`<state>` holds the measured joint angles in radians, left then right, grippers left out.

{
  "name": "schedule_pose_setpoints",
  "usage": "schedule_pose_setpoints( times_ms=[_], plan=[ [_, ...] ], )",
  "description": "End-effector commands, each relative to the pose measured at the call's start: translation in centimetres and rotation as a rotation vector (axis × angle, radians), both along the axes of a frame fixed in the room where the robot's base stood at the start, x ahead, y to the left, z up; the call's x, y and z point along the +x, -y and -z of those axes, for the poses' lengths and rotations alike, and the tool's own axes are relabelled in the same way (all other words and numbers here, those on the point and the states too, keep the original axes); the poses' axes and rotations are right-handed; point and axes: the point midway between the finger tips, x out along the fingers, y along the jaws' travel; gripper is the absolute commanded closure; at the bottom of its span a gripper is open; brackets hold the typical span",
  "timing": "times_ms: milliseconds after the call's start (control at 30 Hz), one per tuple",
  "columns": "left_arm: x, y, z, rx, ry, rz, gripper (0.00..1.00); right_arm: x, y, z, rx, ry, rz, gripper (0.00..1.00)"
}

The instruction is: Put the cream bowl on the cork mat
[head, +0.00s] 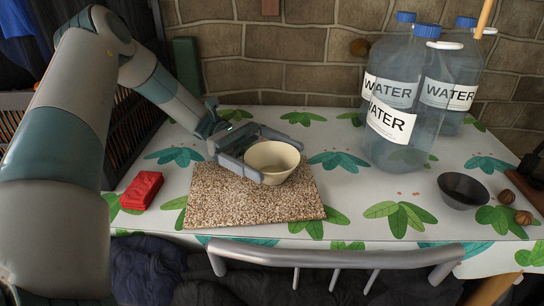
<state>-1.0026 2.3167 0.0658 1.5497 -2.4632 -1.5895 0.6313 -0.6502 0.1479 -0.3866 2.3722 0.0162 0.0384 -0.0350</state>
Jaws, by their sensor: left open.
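The cream bowl (272,158) sits upright over the back right part of the speckled brown cork mat (240,204). From this view it looks to be resting on the mat, though its underside is partly hidden by a finger. My left gripper (262,155) comes in from the left and is open. One finger passes in front of the bowl and the other lies behind its rim, so the fingers are around the bowl's left side. Whether they touch it cannot be told. My right gripper is not in view.
Several large water bottles (390,120) stand at the back right. A dark bowl (464,191) and brown nuts (506,196) lie at the right. A red packet (142,190) is left of the mat. A chair back (335,256) runs along the table's front edge.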

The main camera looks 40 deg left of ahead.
Motion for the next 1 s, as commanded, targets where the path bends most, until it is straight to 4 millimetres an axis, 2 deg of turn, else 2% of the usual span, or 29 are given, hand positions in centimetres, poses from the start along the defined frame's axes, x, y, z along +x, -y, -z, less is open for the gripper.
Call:
schedule_pose_setpoints(
  times_ms=[133,400,600,1000],
  plan=[
    [0.0,0.0,-0.3,0.000,0.000,0.000,0.00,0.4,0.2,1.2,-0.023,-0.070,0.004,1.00],
    [0.4,-4.5,-0.1,0.001,0.001,-0.003,0.00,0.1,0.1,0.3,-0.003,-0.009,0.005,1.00],
    [0.6,-6.8,-0.1,0.001,0.000,-0.001,0.00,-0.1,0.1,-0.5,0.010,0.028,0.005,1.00],
    [0.6,-7.5,-0.2,0.000,0.000,0.000,0.00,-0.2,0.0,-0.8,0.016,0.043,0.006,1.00]
  ],
)
